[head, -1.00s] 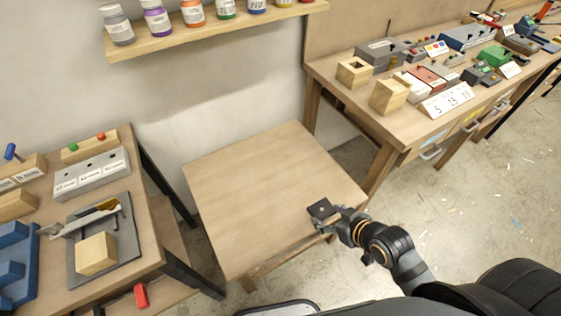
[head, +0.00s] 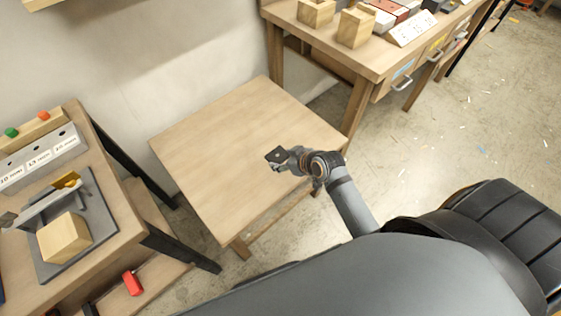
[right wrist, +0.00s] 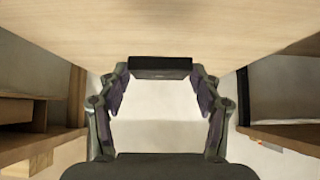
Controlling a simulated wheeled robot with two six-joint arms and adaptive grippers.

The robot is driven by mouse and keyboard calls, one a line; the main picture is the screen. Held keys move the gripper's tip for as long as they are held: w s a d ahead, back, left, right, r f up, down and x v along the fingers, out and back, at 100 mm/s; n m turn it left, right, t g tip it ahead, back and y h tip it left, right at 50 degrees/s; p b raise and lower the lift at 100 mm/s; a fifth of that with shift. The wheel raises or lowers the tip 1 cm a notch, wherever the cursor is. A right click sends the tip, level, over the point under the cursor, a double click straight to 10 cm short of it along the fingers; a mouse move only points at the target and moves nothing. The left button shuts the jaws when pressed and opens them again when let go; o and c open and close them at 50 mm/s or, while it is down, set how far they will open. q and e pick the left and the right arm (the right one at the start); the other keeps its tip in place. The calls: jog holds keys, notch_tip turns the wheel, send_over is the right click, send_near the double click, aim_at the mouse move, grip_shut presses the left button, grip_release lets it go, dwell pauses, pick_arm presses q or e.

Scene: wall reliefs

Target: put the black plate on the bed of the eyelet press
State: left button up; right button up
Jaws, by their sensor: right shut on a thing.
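The small black plate (head: 274,156) is held in my right gripper (head: 284,160), which appears over the right part of the bare wooden table in the head view. In the right wrist view the plate (right wrist: 160,63) shows edge-on as a dark bar between the two fingertips (right wrist: 160,73). On the left bench stands a grey device with a lever arm (head: 58,200) on a dark grey base plate (head: 98,212); it may be the eyelet press, but I cannot tell surely. A wooden block (head: 64,238) sits at its front. My left gripper does not show.
The low wooden table (head: 235,140) is empty. The left bench (head: 125,225) also holds a labelled grey block (head: 40,160), and a red object (head: 132,283) lies on its lower shelf. A bench (head: 370,55) with blocks and drawers stands back right. Floor is open at right.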

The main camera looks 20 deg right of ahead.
aim_at(283, 156)
jog(key=w+f, duration=0.2)
jog(key=w+d+f+b, duration=0.1)
jog(key=w+f, duration=0.1)
jog(key=f, duration=0.1)
jog(key=shift+d, duration=0.15)
jog(key=shift+w+d+f, duration=0.1)
jog(key=shift+w+f, duration=0.25)
jog(key=shift+f, duration=0.1)
jog(key=shift+f+b, duration=0.45)
jog(key=shift+f, duration=1.1)
jog(key=shift+f, duration=0.15)
jog(key=o, duration=1.2)
jog(key=shift+o, duration=0.2)
